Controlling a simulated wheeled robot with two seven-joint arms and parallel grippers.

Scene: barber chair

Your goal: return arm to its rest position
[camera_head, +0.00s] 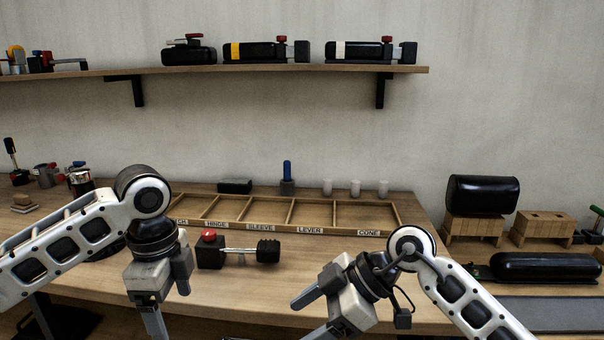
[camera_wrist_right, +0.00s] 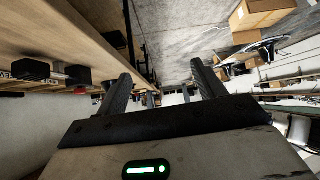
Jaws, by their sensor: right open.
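My right gripper (camera_head: 307,314) is low at the front edge of the bench, right of centre in the head view. Its two fingers are apart with nothing between them; the right wrist view also shows the open gripper (camera_wrist_right: 162,86). My left gripper (camera_head: 172,305) hangs at the front left of the bench, fingers apart and apparently empty. Between the arms, a black block with a red knob (camera_head: 209,251) and a metal shaft ending in a ribbed black knob (camera_head: 268,251) lies on the bench, apart from both grippers.
A wooden tray (camera_head: 231,227) with labelled compartments lies behind the block. Small white cups (camera_head: 355,188) and a blue-handled tool (camera_head: 287,178) stand behind it. At right are a black cushion on a wooden stand (camera_head: 474,229) and a black roll (camera_head: 545,267). A shelf (camera_head: 300,70) holds devices above.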

